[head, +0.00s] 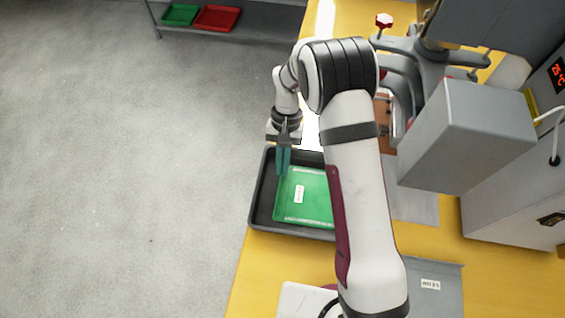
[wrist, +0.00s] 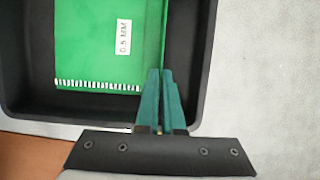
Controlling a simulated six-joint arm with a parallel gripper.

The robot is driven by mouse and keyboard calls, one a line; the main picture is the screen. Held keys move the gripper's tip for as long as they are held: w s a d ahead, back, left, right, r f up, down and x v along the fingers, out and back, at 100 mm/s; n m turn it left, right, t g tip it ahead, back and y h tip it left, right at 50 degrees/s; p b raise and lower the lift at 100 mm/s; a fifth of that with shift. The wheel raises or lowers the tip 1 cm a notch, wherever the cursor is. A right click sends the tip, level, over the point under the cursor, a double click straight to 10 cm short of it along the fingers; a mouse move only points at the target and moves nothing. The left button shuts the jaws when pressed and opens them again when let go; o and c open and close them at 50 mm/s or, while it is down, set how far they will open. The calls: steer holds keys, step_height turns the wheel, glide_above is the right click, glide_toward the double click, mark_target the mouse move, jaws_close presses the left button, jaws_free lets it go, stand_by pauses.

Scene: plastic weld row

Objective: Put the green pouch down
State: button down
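The green pouch (head: 314,202) has a white label and is flat, within the outline of a black tray (head: 258,205) in the head view. In the wrist view the pouch (wrist: 90,45) shows its label reading 0.5 MM and a white serrated lower edge. My gripper (head: 283,172) points down at the pouch's edge. In the wrist view its teal fingers (wrist: 161,72) are close together on a narrow upright strip along the pouch's right side. My arm hides the tray's right part in the head view. Whether the pouch rests fully on the tray floor I cannot tell.
The tray stands on a yellow bench (head: 262,262) near its left edge. A grey machine block (head: 465,135) and a clamp stand (head: 430,65) are to the right. A grey pouch or sheet (head: 435,275) lies nearer. Green and red trays (head: 217,18) sit on a far shelf.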

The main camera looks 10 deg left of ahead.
steer(key=c, duration=1)
jaws_free()
steer(key=shift+c, duration=0.2)
steer(key=v, duration=1.2)
steer(key=s+d+r+m+t, duration=0.1)
steer(key=s+d+r+m, duration=0.1)
steer(key=s+d+r, duration=0.5)
steer(key=s+d+r+m+t+y, duration=0.1)
steer(key=s+d+m, duration=0.1)
steer(key=s, duration=0.7)
steer(key=s+d+r+m+t+y, duration=0.1)
steer(key=s+d+m+t, duration=0.1)
steer(key=s+d, duration=0.3)
steer(key=s, duration=0.3)
steer(key=shift+s+d+r, duration=0.25)
steer(key=shift+s+r, duration=0.1)
steer(key=shift+s, duration=0.05)
